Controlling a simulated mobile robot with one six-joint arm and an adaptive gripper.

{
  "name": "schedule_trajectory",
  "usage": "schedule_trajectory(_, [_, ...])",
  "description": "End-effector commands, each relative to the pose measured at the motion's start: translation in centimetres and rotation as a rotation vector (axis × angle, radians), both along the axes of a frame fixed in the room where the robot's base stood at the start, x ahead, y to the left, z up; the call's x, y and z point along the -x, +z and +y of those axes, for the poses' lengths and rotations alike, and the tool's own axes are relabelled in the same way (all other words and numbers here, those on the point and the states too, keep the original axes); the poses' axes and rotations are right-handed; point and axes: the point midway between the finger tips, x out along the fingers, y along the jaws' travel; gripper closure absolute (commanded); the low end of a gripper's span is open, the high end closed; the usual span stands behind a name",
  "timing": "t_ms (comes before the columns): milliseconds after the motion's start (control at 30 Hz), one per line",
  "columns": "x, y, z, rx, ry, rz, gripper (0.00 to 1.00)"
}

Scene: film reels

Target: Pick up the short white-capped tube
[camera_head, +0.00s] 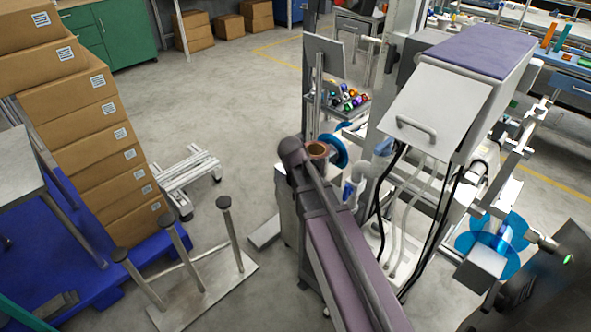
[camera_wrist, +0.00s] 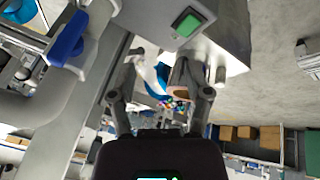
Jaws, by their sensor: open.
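My gripper (camera_wrist: 174,75) is open in the wrist view, with its two dark fingers spread apart. A brown cylindrical piece (camera_wrist: 183,80) and a pale curved part (camera_wrist: 150,74) appear beyond and between the fingers; neither appears held. Small coloured pieces (camera_wrist: 172,103) show farther away in that gap. In the head view, several shiny coloured pieces (camera_head: 350,98) lie on a small tray behind the machine. They are too small for me to tell which is the short white-capped tube.
The machine has a white hinged cover (camera_head: 430,110), hanging black cables and a long purple-topped section (camera_head: 335,255). A brown core (camera_head: 318,149) sits beside a blue reel (camera_head: 337,153). Stacked cartons (camera_head: 105,150) and a post stand (camera_head: 205,285) are at left.

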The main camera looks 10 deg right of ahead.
Motion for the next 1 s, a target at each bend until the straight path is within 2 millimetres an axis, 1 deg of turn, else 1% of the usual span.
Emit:
schedule_trajectory(33, [-1.6,-1.8,0.3,0.022,-0.018,-0.030,0.37])
schedule_trajectory(300, [-7.5,-5.0,1.4,0.122,-0.110,-0.219,0.37])
schedule_trajectory(567, [-13.0,-7.6,3.4,0.190,-0.170,-0.419,0.37])
schedule_trajectory(800, [-17.9,-9.8,6.1,0.223,-0.198,-0.612,0.37])
schedule_trajectory(1000, [-21.0,-10.8,8.4,0.226,-0.204,-0.742,0.37])
